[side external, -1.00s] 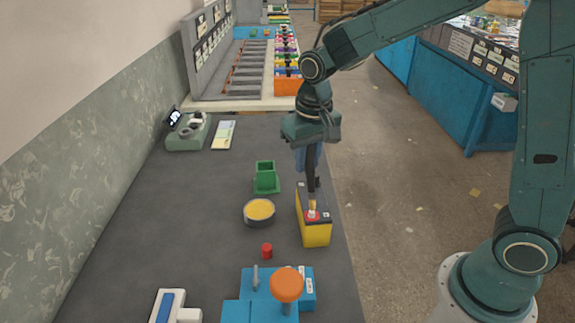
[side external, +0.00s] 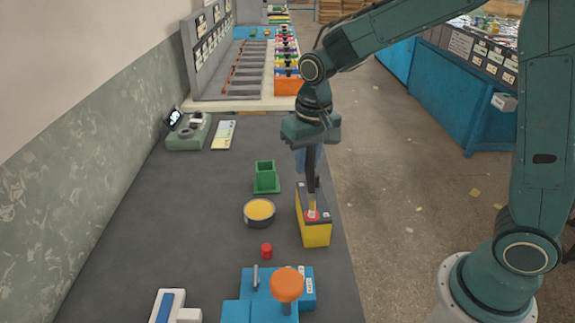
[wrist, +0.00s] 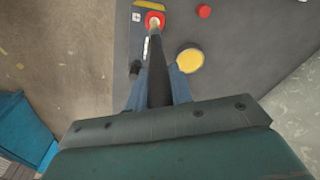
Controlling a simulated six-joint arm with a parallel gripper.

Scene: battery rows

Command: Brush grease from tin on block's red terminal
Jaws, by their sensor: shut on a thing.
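The block (side external: 314,234) is a yellow battery with a dark top, standing near the right edge of the grey bench. Its red terminal (side external: 311,217) is on the near end of the top and also shows in the wrist view (wrist: 154,18). My gripper (side external: 308,170) is above the block, shut on the dark-handled brush (wrist: 158,75). The brush tip is down at the red terminal and appears to touch it. The grease tin (side external: 259,211), round with yellow grease, stands just left of the block, and also shows in the wrist view (wrist: 190,61).
A red cap (side external: 266,250) lies in front of the tin, and a green holder (side external: 265,177) stands behind it. A blue fixture with an orange knob (side external: 287,284) is at the front. The bench's left middle is clear.

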